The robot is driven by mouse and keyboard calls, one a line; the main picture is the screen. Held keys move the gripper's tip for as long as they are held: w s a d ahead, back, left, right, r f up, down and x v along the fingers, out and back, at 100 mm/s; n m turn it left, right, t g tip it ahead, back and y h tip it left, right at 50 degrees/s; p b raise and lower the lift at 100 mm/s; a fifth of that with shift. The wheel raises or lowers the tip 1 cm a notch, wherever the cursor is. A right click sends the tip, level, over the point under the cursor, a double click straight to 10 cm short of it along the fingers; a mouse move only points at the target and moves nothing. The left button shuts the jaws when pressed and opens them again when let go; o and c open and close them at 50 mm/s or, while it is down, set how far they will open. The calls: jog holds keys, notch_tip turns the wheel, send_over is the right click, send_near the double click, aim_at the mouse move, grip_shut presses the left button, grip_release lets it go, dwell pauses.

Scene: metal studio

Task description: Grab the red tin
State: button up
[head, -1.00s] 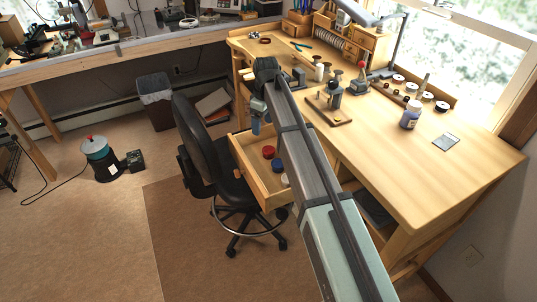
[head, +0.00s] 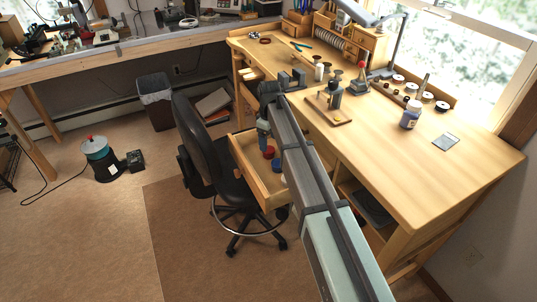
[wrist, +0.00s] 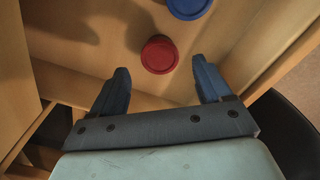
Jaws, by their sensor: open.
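The red tin (wrist: 159,54) stands in the open wooden drawer (wrist: 70,52). In the wrist view it lies ahead of my gripper (wrist: 160,85), between the lines of its two blue-grey fingers and just beyond their tips. The fingers are spread and empty. In the head view the red tin (head: 268,152) shows close to my gripper (head: 263,140), which is over the left side of the drawer (head: 247,172). How high the fingertips are above the tin is hard to tell.
A blue tin (wrist: 188,6) stands close to the red one, and the blue tin also shows in the head view (head: 277,164). The drawer walls enclose the space. A black office chair (head: 200,140) stands against the drawer's left side. The workbench (head: 420,170) is to the right.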

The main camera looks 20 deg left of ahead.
aim_at(269, 150)
notch_tip(269, 150, down, 5)
jog(key=c, duration=1)
jog(key=shift+a+r, duration=0.1)
jog(key=shift+r, duration=0.05)
